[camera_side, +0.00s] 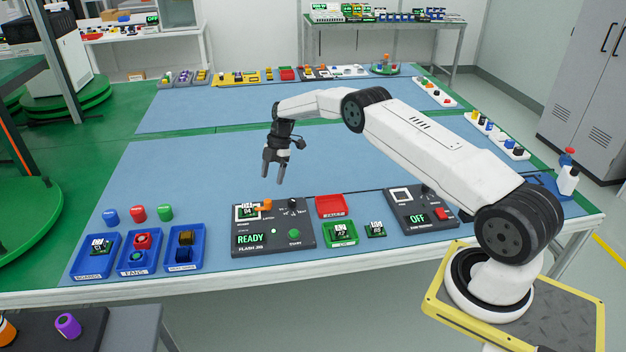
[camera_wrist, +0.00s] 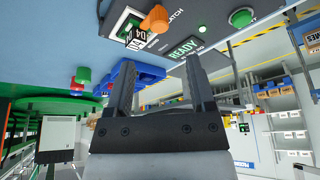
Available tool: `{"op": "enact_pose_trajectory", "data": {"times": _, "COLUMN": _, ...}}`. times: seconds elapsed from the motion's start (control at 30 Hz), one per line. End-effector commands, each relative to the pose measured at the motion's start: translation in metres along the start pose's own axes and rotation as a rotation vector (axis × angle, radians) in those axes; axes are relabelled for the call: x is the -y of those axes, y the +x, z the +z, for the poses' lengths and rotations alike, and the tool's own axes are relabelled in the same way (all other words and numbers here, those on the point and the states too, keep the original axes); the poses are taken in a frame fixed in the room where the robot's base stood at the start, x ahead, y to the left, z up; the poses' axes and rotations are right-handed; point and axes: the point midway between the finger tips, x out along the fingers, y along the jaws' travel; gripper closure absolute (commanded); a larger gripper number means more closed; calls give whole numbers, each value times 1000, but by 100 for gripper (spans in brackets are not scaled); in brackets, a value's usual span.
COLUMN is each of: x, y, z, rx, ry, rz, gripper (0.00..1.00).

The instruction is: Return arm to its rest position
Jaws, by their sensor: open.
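My arm reaches left over the blue table, and my gripper (camera_side: 273,179) hangs above the mat with its fingers pointing down. The fingers are apart with nothing between them. The gripper also shows in the wrist view (camera_wrist: 158,90), open and empty. Below and in front of it is the dark flash jig (camera_side: 272,236), whose display reads READY. The jig also shows at the top of the wrist view (camera_wrist: 205,45).
Blue bins (camera_side: 182,266) stand at the front left, with blue, red and green caps behind them. A red tray (camera_side: 330,206), a green tray (camera_side: 340,244) and a second panel reading OFF (camera_side: 421,229) lie right of the jig. The mat's middle (camera_side: 200,165) is clear.

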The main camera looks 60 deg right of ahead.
Motion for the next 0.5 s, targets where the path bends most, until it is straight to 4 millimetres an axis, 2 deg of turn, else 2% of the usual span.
{"op": "enact_pose_trajectory", "data": {"times": 0.27, "x": 4, "y": -14, "z": -23, "rx": 48, "ry": 145, "rz": 9, "gripper": 30}}
{"op": "enact_pose_trajectory", "data": {"times": 0.5, "x": 20, "y": -30, "z": -53, "rx": 111, "ry": 350, "rz": 38, "gripper": 30}}
